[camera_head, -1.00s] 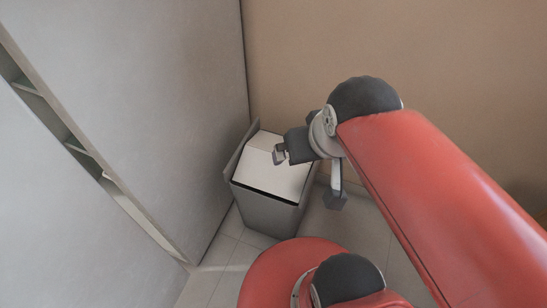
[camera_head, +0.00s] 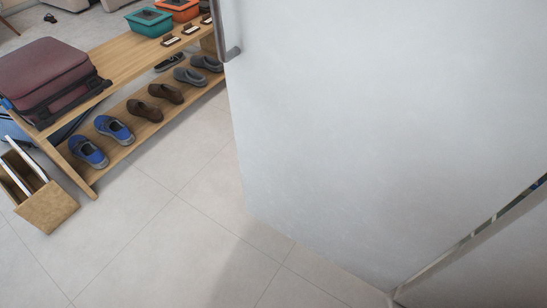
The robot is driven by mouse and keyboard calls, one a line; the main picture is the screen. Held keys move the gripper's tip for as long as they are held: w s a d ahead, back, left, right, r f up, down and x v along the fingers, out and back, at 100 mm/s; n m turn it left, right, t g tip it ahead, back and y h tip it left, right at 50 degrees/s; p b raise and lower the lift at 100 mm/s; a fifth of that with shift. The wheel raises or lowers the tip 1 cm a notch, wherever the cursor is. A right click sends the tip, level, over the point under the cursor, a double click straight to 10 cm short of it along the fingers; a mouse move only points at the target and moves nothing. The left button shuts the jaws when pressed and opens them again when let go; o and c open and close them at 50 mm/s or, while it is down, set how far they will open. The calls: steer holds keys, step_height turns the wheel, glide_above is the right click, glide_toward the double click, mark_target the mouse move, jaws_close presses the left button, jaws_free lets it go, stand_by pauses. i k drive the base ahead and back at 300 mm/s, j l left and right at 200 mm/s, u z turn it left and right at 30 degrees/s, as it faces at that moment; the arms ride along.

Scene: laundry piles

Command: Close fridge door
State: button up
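A large pale grey door panel (camera_head: 380,130), which looks like the fridge door, fills the right half of the head view. A metal handle (camera_head: 229,40) is on its upper left edge. At the lower right, a narrow slanting gap (camera_head: 480,228) with dark and light bits in it runs between the panel and another grey surface (camera_head: 490,275). How far the door stands open is hard to tell. The fridge's inside is mostly hidden. My gripper and arm are not in view.
A wooden shoe bench (camera_head: 112,60) stands at the left, with a maroon suitcase (camera_head: 45,72) and a teal box (camera_head: 149,21) on top and several shoes below. A tan holder (camera_head: 47,207) sits on the floor. Tiled floor (camera_head: 180,235) between bench and panel is clear.

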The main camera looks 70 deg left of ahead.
mark_target(376, 137)
steer(key=k+l+u, duration=0.1)
steer(key=u, duration=2)
steer(key=i+j+u, duration=0.1)
steer(key=j, duration=0.5)
steer(key=i+j+u, duration=0.15)
steer(key=j, duration=0.15)
